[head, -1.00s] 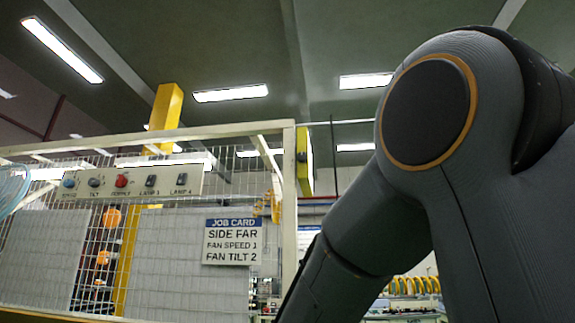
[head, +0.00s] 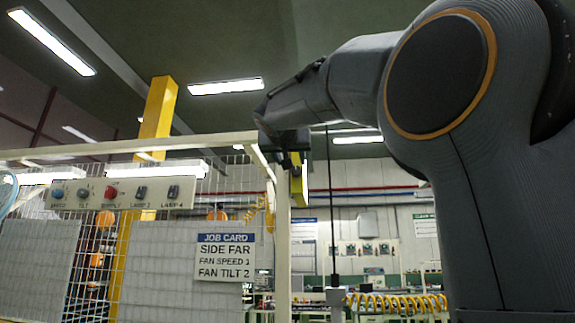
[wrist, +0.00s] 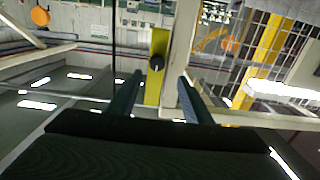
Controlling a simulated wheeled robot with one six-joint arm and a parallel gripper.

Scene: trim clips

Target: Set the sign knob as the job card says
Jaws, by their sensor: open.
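The job card (head: 224,258) hangs on the mesh frame and reads SIDE FAR, FAN SPEED 1, FAN TILT 2. No knob labelled as a sign knob can be read, and the knob settings are too small to tell. My gripper (head: 290,160) is in front of the frame's right post, right of the panel. In the wrist view its two fingers (wrist: 158,92) are apart and empty.
The pale frame (head: 283,240) and its wire mesh stand close to my gripper. A yellow post (head: 158,105) rises behind. A thin dark pole (head: 331,205) stands right of the frame. Part of a fan (head: 8,190) shows at the left edge.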

